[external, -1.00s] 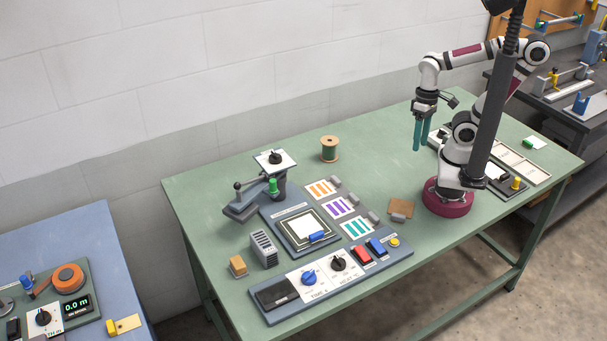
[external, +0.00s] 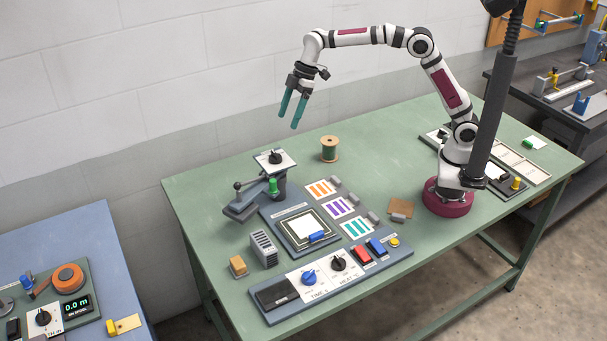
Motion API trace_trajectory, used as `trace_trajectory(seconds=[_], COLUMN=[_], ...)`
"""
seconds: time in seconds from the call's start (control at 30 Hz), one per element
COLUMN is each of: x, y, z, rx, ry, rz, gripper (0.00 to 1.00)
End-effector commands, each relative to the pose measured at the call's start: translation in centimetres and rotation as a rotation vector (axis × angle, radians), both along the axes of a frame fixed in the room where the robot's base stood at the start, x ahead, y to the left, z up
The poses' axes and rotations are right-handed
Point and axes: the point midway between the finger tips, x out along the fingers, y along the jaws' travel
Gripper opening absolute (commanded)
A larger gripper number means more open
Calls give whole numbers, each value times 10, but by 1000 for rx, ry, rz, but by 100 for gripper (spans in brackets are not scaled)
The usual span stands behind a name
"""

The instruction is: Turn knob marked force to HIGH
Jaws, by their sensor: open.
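A black knob (external: 275,157) sits on a small white dial plate (external: 263,164) on top of the press head, at the back left of the green table; its lettering is too small to read. A blue knob (external: 309,277) and another black knob (external: 338,263) sit on the white front panel, with TIME and HEAT markings partly readable. My gripper (external: 290,118) is open and empty, its teal fingers pointing down. It hangs in the air above the press, appearing up and slightly right of the black knob on top, and touches nothing.
A thread spool (external: 329,149) stands right of the press head. Red (external: 361,256) and blue (external: 376,247) buttons lie on the front panel. The table's back middle is clear.

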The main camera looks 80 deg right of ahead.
Motion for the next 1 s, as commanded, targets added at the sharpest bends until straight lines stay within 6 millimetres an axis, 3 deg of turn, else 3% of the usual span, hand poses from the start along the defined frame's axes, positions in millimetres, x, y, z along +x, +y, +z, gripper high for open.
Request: trace_trajectory(seconds=[0.2,0.4,0.6,0.87,1.0], x=[17,28,33,33,33], y=[18,30,33,34,34], z=[-63,-101,-114,-115,-115], rx=[-2,0,0,0,-1], ry=[4,3,1,0,1], rz=[1,-1,-2,-2,-2], gripper=[80,80,80,80,55])
